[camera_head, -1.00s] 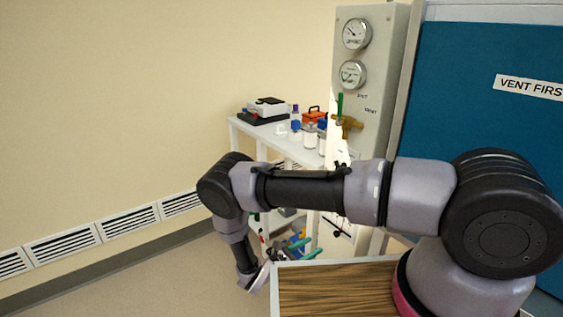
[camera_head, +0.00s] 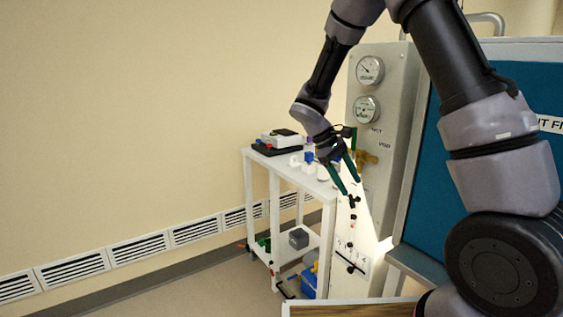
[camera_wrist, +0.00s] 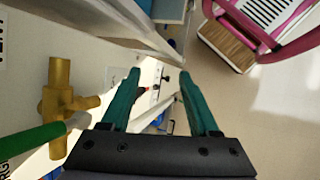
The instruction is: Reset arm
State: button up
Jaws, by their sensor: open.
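My gripper (camera_head: 348,176) is in front of the grey gauge panel (camera_head: 381,75), with its green fingers pointing down. The fingers are apart with nothing between them, as the wrist view also shows (camera_wrist: 158,75). My arm is raised and bent, coming down to the gripper from above. A brass valve (camera_head: 366,160) on the panel is just right of the gripper in the head view. In the wrist view the brass valve (camera_wrist: 60,105) is left of the fingers, with a green handle (camera_wrist: 30,142) beside it.
A white two-level cart (camera_head: 247,175) stands left of the panel, with a black and white device (camera_head: 279,140) and small bottles on top. A blue bin (camera_head: 308,283) is low by the cart. Wall vents (camera_head: 140,248) line the left. The left floor is clear.

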jog(key=s+d+r+m+t+y, duration=0.3)
jog(key=s+r, duration=0.6)
jog(key=r, duration=0.3)
jog(key=s+d+r+m+t+y, duration=0.3)
jog(key=s+r+m+t+y, duration=0.2)
jog(key=s+r+m, duration=0.3)
notch_tip(320, 180, up, 4)
jog(key=shift+s+f+t, duration=0.1)
jog(key=shift+s+t, duration=0.3)
jog(key=shift+s, duration=0.1)
jog(key=shift+d, duration=0.1)
dwell(1.2)
